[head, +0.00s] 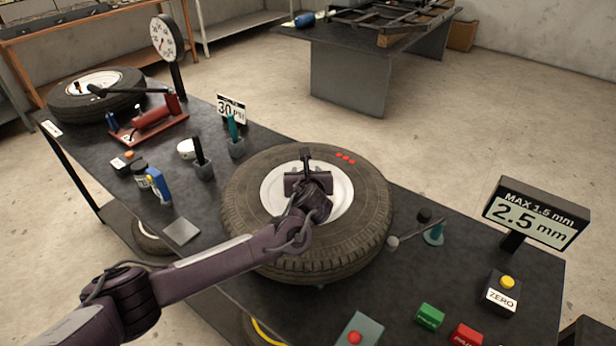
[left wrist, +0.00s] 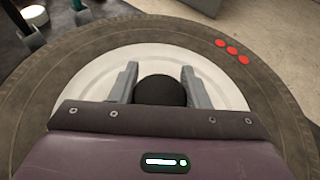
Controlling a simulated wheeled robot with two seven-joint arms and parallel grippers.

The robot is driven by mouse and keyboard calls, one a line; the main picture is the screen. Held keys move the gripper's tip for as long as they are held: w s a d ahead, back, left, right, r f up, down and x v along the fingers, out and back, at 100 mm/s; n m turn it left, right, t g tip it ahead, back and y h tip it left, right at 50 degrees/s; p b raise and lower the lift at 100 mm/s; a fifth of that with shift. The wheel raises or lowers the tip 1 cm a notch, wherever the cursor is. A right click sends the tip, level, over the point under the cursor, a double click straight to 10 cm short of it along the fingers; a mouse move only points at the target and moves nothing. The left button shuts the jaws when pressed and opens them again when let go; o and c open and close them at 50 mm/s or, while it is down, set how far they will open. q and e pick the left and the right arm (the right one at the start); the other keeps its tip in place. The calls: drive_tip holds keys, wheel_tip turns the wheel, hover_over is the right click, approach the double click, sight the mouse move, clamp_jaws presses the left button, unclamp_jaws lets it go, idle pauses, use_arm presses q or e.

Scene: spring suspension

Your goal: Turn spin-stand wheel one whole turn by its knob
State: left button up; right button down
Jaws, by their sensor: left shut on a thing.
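The spin-stand wheel (head: 250,210) is a dark tyre with a white rim (head: 340,190), lying flat in the middle of the bench. It fills much of the left wrist view (left wrist: 45,80). Three red dots (head: 345,158) mark its far sidewall; they also show in the left wrist view (left wrist: 232,51). My left gripper (head: 306,158) is over the rim. In the left wrist view its two fingers (left wrist: 160,80) stand on either side of the round black knob (left wrist: 161,91), shut on it. My right gripper is in neither view.
A display (head: 535,215) reading 2.5 mm, under "MAX 1.5 mm", stands at right. A gauge probe (head: 408,235) sits beside the tyre's right edge. A ZERO button box (head: 503,290) and green (head: 430,316) and red (head: 466,335) blocks lie at front right. Pen holders and small tools stand left of the wheel.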

use_arm(q)
drive_tip(key=shift+a+n+g+y, duration=0.1)
drive_tip(key=shift+n+g+y, duration=0.2)
drive_tip(key=shift+n+y, duration=0.8)
drive_tip(key=shift+s+f, duration=0.1)
drive_tip(key=o, duration=1.4)
drive_tip(key=shift+b+v, duration=0.7)
drive_tip(key=shift+v, duration=3.2)
